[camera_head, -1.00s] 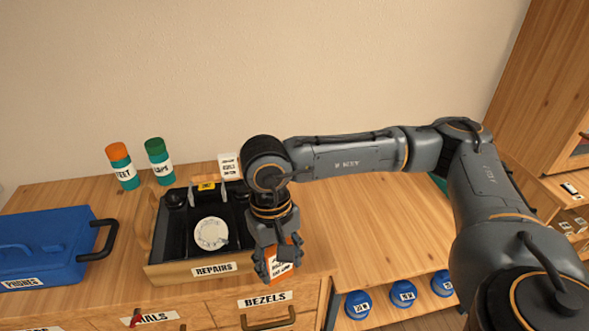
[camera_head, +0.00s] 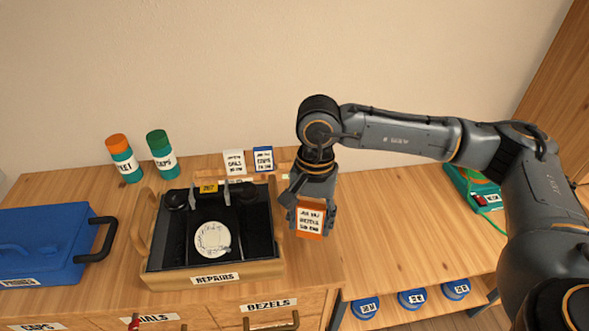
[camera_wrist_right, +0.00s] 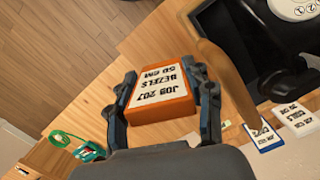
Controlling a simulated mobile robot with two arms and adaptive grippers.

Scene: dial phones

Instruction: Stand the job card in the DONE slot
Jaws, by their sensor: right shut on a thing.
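My right gripper (camera_head: 311,211) is shut on an orange-edged job card (camera_head: 310,222) and holds it above the wooden bench top, to the right of the REPAIRS tray. In the right wrist view the card (camera_wrist_right: 160,92) reads JOB 207, BEZELS, and sits between the two fingers of the gripper (camera_wrist_right: 163,105). Two other cards, a white one (camera_head: 234,163) and a blue-edged one (camera_head: 263,159), stand behind the tray. I cannot make out a slot marked DONE. My left gripper is not in view.
The wooden REPAIRS tray (camera_head: 158,271) holds a black phone body with a white dial (camera_head: 212,239). A blue box (camera_head: 45,245) stands left, two bottles (camera_head: 124,160) behind. A green device (camera_head: 474,188) lies at the right. Bench between gripper and green device is clear.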

